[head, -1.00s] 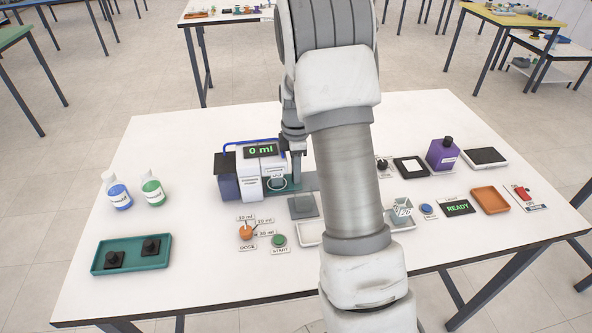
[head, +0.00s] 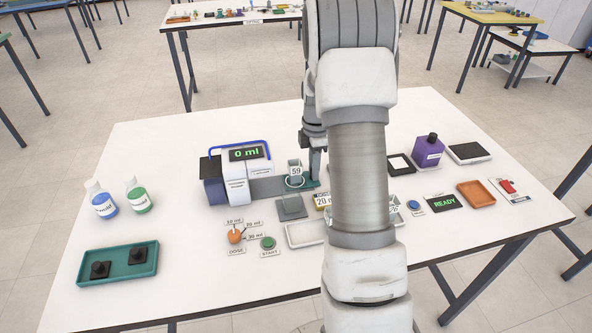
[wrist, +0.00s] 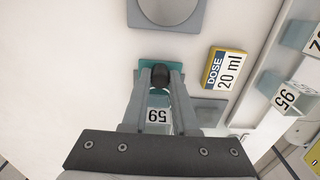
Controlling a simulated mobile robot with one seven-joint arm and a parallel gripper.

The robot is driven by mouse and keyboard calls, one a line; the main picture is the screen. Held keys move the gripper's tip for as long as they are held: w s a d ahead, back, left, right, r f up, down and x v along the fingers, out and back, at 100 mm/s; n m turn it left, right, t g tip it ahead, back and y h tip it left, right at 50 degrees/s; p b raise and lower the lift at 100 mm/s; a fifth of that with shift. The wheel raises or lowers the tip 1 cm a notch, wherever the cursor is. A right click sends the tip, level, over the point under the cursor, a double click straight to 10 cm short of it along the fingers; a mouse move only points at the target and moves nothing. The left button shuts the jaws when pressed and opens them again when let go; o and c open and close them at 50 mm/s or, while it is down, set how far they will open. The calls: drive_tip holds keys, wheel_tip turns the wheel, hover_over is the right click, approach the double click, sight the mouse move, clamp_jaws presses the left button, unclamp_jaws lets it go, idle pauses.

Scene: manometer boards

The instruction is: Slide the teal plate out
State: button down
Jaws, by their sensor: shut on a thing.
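The teal plate (head: 308,188) shows beside my arm in the head view, to the right of the white pump (head: 234,178), at the end of a grey strip. A clear vessel marked 59 (head: 295,170) stands on it. In the wrist view a strip of the teal plate (wrist: 147,67) shows behind my gripper (wrist: 160,78), which is shut on the plate's dark knob (wrist: 160,75). The vessel marked 59 (wrist: 158,115) shows between the fingers. My arm and fingers hide part of the plate.
A grey square pad (head: 291,208) and a white tray (head: 305,234) lie in front of the plate. A yellow DOSE 20 ml block (wrist: 225,69) is close by. The orange dose knob (head: 235,236) and green START button (head: 268,243) are front left.

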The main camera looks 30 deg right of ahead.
drive_tip(key=shift+s+d+r, duration=0.1)
drive_tip(key=shift+d, duration=0.4)
drive_tip(key=c, duration=0.7)
unclamp_jaws()
wheel_tip(320, 180, up, 17)
drive_tip(key=shift+r+p, duration=0.15)
drive_tip(key=shift+p, duration=0.85)
